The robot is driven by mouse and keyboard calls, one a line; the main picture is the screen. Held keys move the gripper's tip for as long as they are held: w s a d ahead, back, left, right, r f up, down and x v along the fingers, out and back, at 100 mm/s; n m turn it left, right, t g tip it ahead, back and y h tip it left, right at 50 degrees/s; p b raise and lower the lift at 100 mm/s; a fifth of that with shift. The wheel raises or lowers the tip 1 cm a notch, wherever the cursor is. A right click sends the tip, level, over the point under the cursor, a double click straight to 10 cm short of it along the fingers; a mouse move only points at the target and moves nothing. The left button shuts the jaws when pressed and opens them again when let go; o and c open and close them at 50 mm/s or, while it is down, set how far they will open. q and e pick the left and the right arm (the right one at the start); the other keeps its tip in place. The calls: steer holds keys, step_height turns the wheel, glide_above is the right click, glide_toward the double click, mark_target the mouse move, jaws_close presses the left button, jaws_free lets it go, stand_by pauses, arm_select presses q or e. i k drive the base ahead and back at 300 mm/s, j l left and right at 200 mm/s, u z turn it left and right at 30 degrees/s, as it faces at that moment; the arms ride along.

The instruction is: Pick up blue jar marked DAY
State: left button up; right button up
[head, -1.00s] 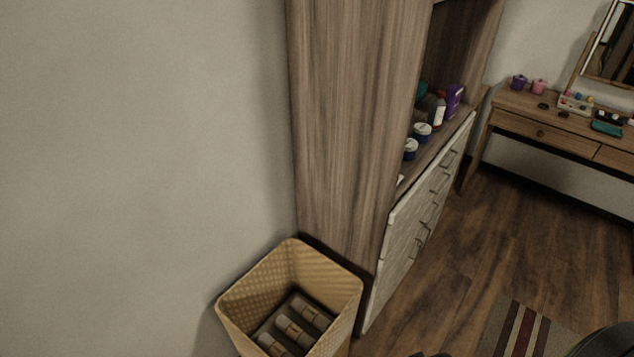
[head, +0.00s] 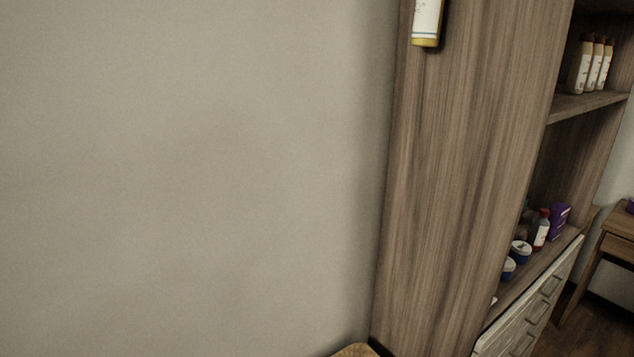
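Two blue jars with pale lids stand on the cabinet's lower shelf, partly behind its side panel. The farther blue jar (head: 520,252) and the nearer blue jar (head: 508,268) are too small for any marking to be read, so I cannot tell which is marked DAY. Neither of my grippers shows in the head view.
The wooden cabinet (head: 450,180) has drawers (head: 535,310) below the shelf. A white bottle with a red cap (head: 541,229) and a purple box (head: 559,221) stand beyond the jars. Several bottles (head: 592,64) stand on the upper shelf. A desk (head: 620,236) is at right.

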mark_target(520, 251)
steer(key=z, duration=1.3)
steer(key=i+l+z, duration=0.2)
steer(key=i+l, duration=0.65)
steer(key=l, duration=0.15)
